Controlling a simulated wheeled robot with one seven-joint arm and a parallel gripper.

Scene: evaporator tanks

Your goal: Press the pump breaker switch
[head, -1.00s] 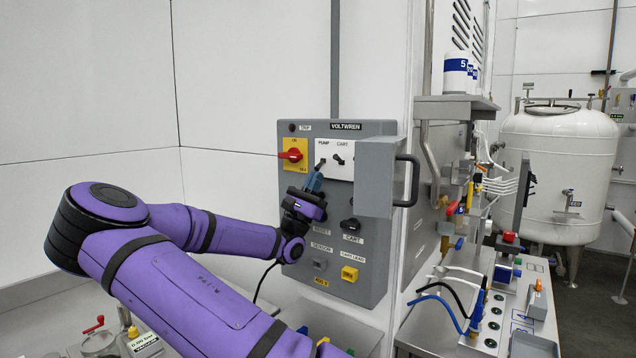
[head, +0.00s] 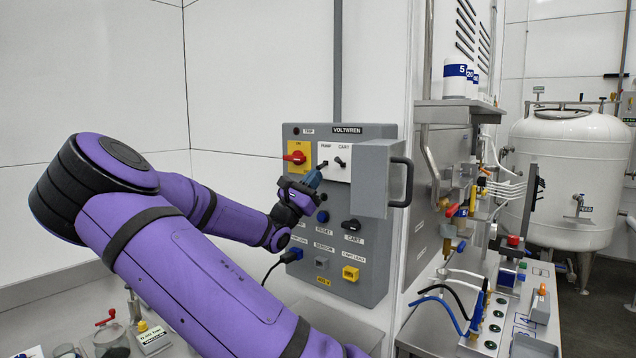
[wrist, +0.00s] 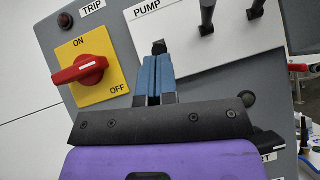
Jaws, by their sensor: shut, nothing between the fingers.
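The grey VOLTWREN breaker panel (head: 372,288) is on the wall in the head view. Its white plate carries the PUMP and CART labels, with a small black pump breaker switch (head: 323,164) under PUMP and the cart switch (head: 340,162) to its right. My gripper (head: 314,178) is shut and empty, its blue fingers just below and left of the pump switch. In the wrist view, the shut fingertips (wrist: 153,76) lie below the PUMP label, with a black switch tip (wrist: 159,47) showing just beyond them. I cannot tell whether they touch it.
A red rotary knob (head: 296,157) on a yellow plate is close left of my fingers. A grey box with a handle (head: 408,182) juts out to the right. A cluttered bench is at right.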

